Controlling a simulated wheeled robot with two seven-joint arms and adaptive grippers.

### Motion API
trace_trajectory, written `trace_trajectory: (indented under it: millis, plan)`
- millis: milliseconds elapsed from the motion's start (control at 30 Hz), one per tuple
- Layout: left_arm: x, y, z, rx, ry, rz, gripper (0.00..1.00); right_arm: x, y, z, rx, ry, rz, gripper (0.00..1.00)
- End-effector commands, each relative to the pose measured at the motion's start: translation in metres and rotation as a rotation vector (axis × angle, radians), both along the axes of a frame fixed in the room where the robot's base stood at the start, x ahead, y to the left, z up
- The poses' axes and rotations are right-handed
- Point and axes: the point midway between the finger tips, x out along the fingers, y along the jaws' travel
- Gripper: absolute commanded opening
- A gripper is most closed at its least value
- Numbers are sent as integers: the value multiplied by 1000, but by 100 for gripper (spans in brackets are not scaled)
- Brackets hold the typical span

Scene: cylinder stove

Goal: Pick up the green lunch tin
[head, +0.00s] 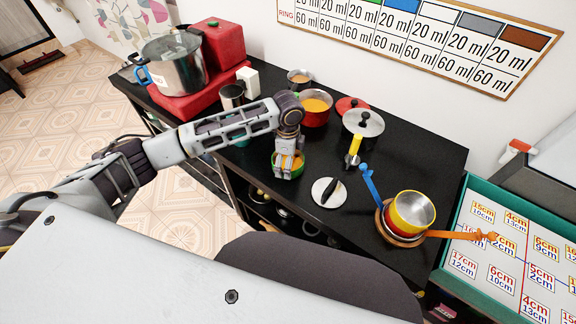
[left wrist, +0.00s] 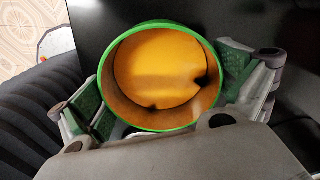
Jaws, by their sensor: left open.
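The green lunch tin (head: 301,162) stands on the black counter, mostly hidden by my left gripper (head: 288,168) in the head view. In the left wrist view the tin (left wrist: 163,27) is seen from above: a round green rim with a yellow-orange inside. My left gripper (left wrist: 165,95) is open, with one finger on each side of the tin. The right finger is close to the rim; whether either finger touches it I cannot tell. My right gripper is in neither view.
A round white lid (head: 329,192) with a black handle lies right of the tin. A red pot (head: 316,121) stands behind it. A yellow pot (head: 396,212) sits further right. A large steel pot (head: 174,66) stands at the far left. The counter's front edge is close to the tin.

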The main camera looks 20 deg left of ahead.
Motion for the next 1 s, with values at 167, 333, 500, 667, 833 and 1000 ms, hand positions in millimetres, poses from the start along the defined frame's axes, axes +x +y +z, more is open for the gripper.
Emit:
trace_trajectory:
  millis: [167,333,500,667,833,1000]
  plan:
    - [0,0,-1,0,0,0,100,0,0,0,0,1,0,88]
    - [0,0,0,0,-1,0,100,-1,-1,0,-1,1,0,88]
    - [0,0,0,0,-1,0,92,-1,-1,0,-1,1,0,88]
    - [0,0,0,0,-1,0,72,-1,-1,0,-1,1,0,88]
    - [0,0,0,0,-1,0,66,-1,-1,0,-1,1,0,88]
    - [0,0,1,0,-1,0,66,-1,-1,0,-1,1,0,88]
